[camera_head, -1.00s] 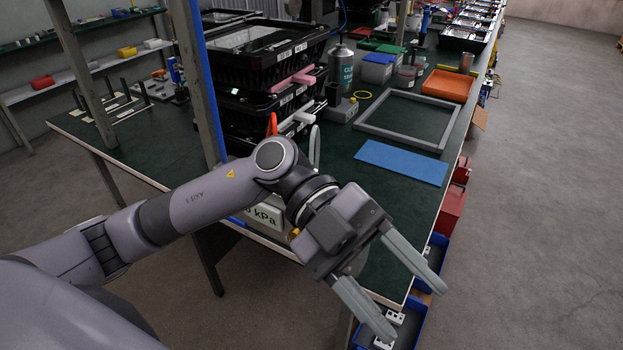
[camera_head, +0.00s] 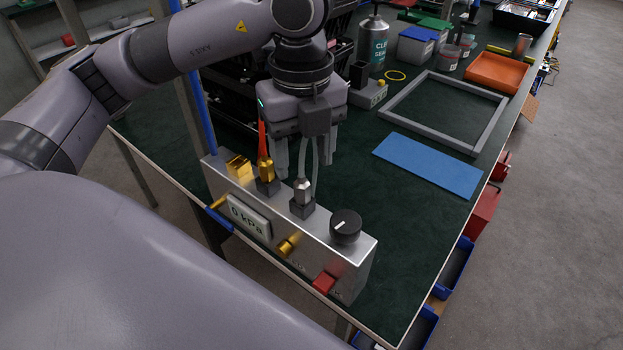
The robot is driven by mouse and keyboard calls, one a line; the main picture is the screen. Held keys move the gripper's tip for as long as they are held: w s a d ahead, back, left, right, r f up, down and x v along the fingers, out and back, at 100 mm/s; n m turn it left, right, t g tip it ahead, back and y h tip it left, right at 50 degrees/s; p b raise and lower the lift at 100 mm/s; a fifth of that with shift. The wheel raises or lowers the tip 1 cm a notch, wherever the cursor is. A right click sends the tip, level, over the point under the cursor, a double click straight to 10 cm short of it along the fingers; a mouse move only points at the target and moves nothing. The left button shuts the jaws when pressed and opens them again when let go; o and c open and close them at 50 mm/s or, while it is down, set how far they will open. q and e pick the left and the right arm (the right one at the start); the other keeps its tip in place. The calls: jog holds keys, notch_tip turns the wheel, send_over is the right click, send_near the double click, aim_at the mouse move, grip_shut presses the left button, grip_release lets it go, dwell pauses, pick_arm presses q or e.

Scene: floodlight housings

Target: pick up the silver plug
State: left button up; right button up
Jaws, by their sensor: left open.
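The silver plug (camera_head: 302,190) stands upright in a dark square socket on top of a metal pressure box (camera_head: 335,262). A pale grey tube rises from the plug. My left gripper (camera_head: 303,168) is open and points down just above and behind the plug, with the tube between or in front of its fingers; I cannot tell which. The fingers appear apart from the plug. A brass plug (camera_head: 265,170) with an orange tube stands in a socket to the left, close to the left finger. My right gripper is not in view.
The box also carries a black knob (camera_head: 345,226), a "0 kPa" display (camera_head: 249,217) and a red part (camera_head: 324,283). A blue mat (camera_head: 428,165) and a grey frame (camera_head: 447,108) lie to the right. The green table top in front of the mat is clear.

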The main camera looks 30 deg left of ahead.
aim_at(301, 176)
pick_arm(q)
jog(key=f, duration=0.6)
jog(key=shift+s+p, duration=0.25)
jog(key=shift+p, duration=0.05)
grip_shut()
